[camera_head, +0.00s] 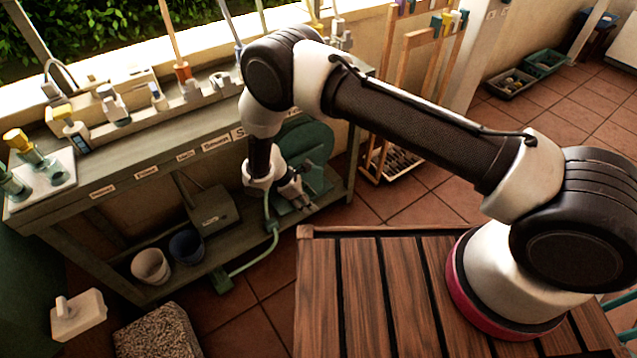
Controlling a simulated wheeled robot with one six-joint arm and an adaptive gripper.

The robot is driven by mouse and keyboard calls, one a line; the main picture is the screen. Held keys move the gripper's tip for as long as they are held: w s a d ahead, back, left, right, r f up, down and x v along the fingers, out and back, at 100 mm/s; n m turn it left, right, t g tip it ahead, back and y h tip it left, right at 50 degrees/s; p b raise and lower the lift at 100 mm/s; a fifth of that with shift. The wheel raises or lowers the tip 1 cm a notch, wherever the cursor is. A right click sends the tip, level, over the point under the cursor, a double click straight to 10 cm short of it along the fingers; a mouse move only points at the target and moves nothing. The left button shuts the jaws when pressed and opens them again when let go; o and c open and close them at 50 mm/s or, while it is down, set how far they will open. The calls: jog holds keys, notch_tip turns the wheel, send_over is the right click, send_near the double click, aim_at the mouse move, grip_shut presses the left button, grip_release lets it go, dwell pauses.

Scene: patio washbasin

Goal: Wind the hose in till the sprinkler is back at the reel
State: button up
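The dark green hose reel (318,143) stands on the lower shelf of the bench, right of centre. My arm and gripper partly cover it. The light green hose (276,236) hangs from the reel over the shelf edge and runs down to the left. At its end is a green piece that looks like the sprinkler (221,283), low in front of the shelf and apart from the reel. My gripper (301,199) is at the front of the reel. The crank handle is not clear, and I cannot tell whether the fingers are closed on it.
The workbench (150,173) carries bottles and tools along its labelled top. A white bucket (151,267) and a dark blue bucket (187,247) stand on the lower shelf. A white jug (78,316) and a gravelly block (158,335) are at lower left. Tiled floor is open at right.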

jog(key=d+r+m+g, duration=0.1)
jog(key=d+r+m, duration=0.1)
jog(key=r, duration=0.7)
jog(key=shift+w+d+m, duration=0.2)
jog(key=shift+d+m, duration=0.2)
jog(key=shift+d, duration=0.45)
jog(key=shift+r, duration=0.1)
